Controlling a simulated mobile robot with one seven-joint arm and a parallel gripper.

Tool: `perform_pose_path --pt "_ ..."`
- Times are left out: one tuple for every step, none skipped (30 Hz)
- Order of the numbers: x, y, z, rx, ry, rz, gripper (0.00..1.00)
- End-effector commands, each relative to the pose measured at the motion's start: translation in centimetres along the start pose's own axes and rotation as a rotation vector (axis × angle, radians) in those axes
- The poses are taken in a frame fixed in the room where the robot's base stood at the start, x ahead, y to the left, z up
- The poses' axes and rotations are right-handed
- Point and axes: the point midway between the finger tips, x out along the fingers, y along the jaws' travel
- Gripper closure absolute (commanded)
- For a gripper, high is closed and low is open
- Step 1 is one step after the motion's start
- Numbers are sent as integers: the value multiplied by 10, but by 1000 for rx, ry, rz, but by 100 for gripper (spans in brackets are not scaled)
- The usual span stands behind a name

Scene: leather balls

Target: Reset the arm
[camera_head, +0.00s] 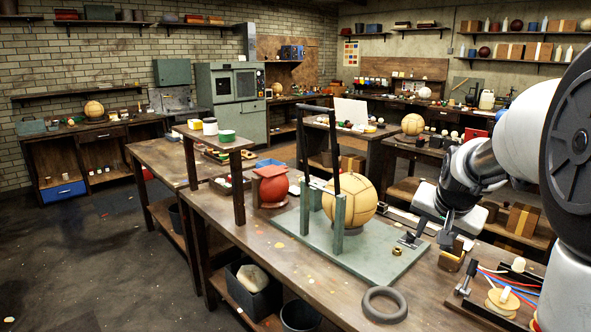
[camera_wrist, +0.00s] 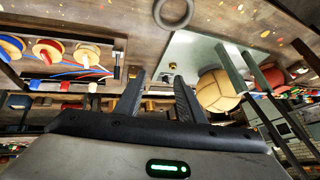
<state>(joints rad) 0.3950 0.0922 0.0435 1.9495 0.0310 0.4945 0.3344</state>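My gripper (camera_head: 428,238) is at the right of the head view, low over the right part of the workbench, with the fingers pointing down. In the wrist view its two dark fingers (camera_wrist: 160,88) stand well apart with nothing held between them. A tan stitched leather ball (camera_head: 350,199) sits in a green press frame (camera_head: 339,222) to the left of my gripper. The ball also shows right of the fingers in the wrist view (camera_wrist: 217,91). Whether the fingertips touch anything on the bench is not clear.
A red ball (camera_head: 270,186) sits left of the frame. A dark ring (camera_head: 385,304) lies at the bench's front edge. Spools (camera_head: 502,302) with coloured cords sit in a tray at the right. A wooden block (camera_head: 451,259) and small brass pieces lie near my gripper. Floor at left is clear.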

Motion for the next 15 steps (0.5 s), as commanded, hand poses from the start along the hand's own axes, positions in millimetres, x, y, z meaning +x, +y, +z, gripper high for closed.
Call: perform_pose_path --pt "-31 -26 18 -2 -27 -28 64" --pt "-45 -38 31 2 -47 -41 64" --pt "-64 -52 49 4 -74 -58 64" --pt "-78 -61 63 4 -94 -70 64" --pt "-93 -69 78 4 -116 -80 64" --pt "-113 -78 97 -4 -143 -94 64" --pt "-129 -82 112 -15 -162 -102 64" --pt "-145 -84 127 -34 -180 -110 64" --pt "-166 -84 146 -73 -197 -121 64" --pt "-180 -80 159 -112 -204 -126 64" --pt "-191 -74 169 -159 -206 -130 64" --pt "-204 -65 179 -230 -202 -135 64" --pt "-212 -58 186 -284 -197 -138 64" --pt "-218 -50 192 -340 -189 -139 64" --pt "-225 -41 198 -411 -180 -141 64"
